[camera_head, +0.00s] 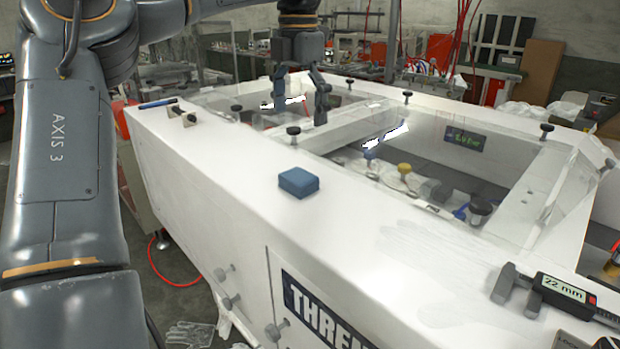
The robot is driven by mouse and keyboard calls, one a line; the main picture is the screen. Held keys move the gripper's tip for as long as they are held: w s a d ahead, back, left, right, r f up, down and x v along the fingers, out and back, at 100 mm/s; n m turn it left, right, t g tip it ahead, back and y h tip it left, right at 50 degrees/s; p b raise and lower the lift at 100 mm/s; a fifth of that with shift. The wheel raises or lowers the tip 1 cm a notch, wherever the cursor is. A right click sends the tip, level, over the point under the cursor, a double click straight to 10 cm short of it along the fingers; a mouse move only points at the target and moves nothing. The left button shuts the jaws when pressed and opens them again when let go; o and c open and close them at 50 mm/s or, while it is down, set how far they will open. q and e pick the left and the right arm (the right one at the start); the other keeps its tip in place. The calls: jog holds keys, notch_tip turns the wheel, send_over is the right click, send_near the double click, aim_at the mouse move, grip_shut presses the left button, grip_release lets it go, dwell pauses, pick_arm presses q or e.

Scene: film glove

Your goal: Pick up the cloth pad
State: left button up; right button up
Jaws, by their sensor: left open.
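A small blue block-shaped pad (298,182), which looks like the cloth pad, lies on the white top of the large bench unit (235,172). My left gripper (299,104) points down beyond the pad, over the far left part of the unit near its clear-covered opening. Its fingers are spread with nothing visible between them, and it is apart from the pad. My left arm fills the left side of the head view. My right gripper does not show.
A digital caliper (556,291) lies at the near right of the top. Clear sloped panels (490,165) and black knobs (293,131) stand around the recessed openings. A blue pen (158,103) and small metal part lie at the far left. White surface around the pad is clear.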

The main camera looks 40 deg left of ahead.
pick_arm(q)
send_over(298, 175)
jog(key=f, duration=0.5)
jog(key=shift+s+a, duration=0.2)
jog(key=shift+a, duration=0.1)
jog(key=shift+w+d+f, duration=0.1)
jog(key=shift+w+f, duration=0.1)
jog(key=shift+f, duration=0.3)
jog(key=shift+w+d+f, duration=0.1)
jog(key=shift+w+f, duration=0.1)
jog(key=shift+f, duration=0.3)
jog(key=shift+s+f+p, duration=0.1)
jog(key=shift+f+p, duration=0.2)
jog(key=shift+f, duration=0.25)
notch_tip(298, 175, down, 4)
jog(key=shift+s+d+r+p, duration=0.1)
jog(key=shift+r+p, duration=0.15)
jog(key=shift+p, duration=0.3)
jog(key=shift+f, duration=0.45)
jog(key=shift+c, duration=0.3)
jog(key=c, duration=1.1)
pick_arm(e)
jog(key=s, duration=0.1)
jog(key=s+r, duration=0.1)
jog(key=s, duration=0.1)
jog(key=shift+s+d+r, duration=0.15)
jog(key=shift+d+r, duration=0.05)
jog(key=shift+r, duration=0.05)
